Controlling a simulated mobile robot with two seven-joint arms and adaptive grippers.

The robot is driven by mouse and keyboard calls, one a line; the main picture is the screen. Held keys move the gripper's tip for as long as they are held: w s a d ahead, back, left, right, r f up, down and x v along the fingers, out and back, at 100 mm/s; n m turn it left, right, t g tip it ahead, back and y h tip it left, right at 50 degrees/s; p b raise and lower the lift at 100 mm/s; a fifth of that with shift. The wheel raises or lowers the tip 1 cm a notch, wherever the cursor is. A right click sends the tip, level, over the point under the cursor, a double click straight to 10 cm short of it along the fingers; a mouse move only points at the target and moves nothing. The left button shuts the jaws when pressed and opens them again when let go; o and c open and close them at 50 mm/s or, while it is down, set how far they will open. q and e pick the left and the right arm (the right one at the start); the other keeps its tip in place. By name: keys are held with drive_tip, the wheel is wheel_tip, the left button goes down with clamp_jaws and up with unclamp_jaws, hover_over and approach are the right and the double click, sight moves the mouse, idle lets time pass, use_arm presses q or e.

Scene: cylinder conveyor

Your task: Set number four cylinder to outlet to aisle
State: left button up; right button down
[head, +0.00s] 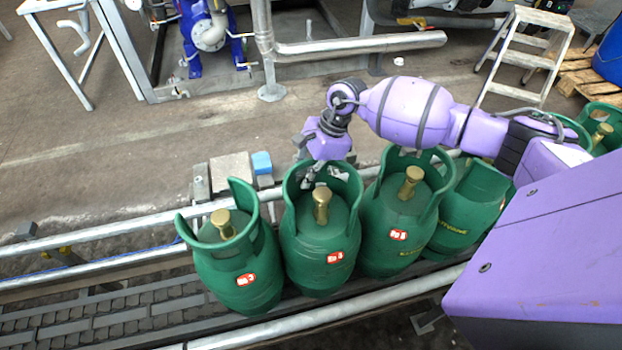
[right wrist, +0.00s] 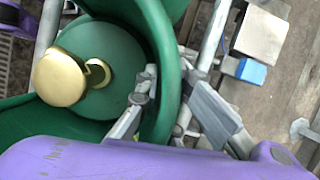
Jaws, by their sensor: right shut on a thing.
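The number four cylinder (head: 318,248) is green and stands upright on the conveyor, its red-and-white label facing me. Its brass valve (head: 321,205) rises inside the collar; in the right wrist view the valve (right wrist: 62,78) shows a side outlet (right wrist: 98,74) pointing right, toward the blue block's side. My right gripper (head: 320,176) reaches the far side of the collar. In the right wrist view my right gripper (right wrist: 160,112) has a finger on each side of the collar wall (right wrist: 170,70) and is shut on it. My left gripper is not in view.
Cylinder three (head: 238,262) stands close on the left, another labelled cylinder (head: 398,225) close on the right, with more beyond. Metal rails (head: 110,228) line the conveyor (head: 100,318), which is bare at left. A blue block (head: 262,162) sits past the far rail; open floor lies beyond.

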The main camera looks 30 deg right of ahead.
drive_tip(key=shift+s+a+f+n+g+b, duration=0.15)
drive_tip(key=shift+a+n+g+b, duration=0.1)
drive_tip(key=shift+a+n+b, duration=0.3)
drive_tip(key=shift+s+a+f+n+g+b, duration=0.1)
drive_tip(key=shift+a+n+g+b, duration=0.25)
drive_tip(key=shift+n+b, duration=0.3)
drive_tip(key=shift+a+r+n, duration=0.15)
drive_tip(key=shift+a+n, duration=0.15)
drive_tip(key=shift+b, duration=0.3)
